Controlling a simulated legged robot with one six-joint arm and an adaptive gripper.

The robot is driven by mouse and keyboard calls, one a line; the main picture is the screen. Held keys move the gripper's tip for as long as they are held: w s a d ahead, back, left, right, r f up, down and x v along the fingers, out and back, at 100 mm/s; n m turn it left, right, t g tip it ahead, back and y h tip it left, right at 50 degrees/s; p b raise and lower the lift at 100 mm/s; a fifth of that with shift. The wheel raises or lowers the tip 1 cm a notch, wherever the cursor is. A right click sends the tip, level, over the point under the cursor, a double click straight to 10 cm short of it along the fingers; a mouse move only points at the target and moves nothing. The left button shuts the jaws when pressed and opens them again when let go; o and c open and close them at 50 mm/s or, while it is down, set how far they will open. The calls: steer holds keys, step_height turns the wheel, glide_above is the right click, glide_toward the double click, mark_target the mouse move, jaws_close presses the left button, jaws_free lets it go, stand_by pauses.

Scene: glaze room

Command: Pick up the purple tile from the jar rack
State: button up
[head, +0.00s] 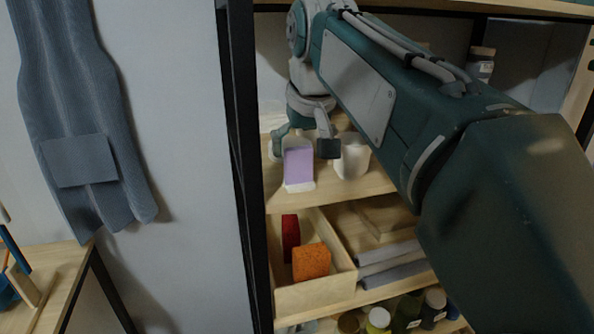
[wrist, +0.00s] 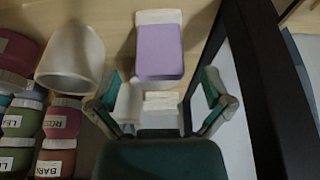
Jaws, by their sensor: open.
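The purple tile (head: 298,167) stands on the wooden shelf of the rack, with white showing at its lower edge. In the wrist view the purple tile (wrist: 160,50) lies ahead of my gripper, slightly left of the picture's middle, with white at its far end. My gripper (head: 303,148) is open; in the head view its fingers show on either side of the tile's upper part. In the wrist view my gripper (wrist: 162,104) has its fingers spread and is not closed on the tile. Small white pieces (wrist: 160,101) show between the fingers; what they are is unclear.
A white cup (head: 352,158) stands just right of the tile; several labelled jars (wrist: 65,125) sit left in the wrist view. A black rack post (head: 240,165) rises close on the left. Below, a wooden bin (head: 312,297) holds a red block (head: 290,236) and an orange block (head: 311,262).

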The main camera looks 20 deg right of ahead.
mark_target(300, 156)
steer(key=x, duration=0.5)
steer(key=shift+w, duration=0.3)
steer(key=c, duration=1.1)
steer(key=shift+r, duration=0.1)
steer(key=shift+c, duration=0.2)
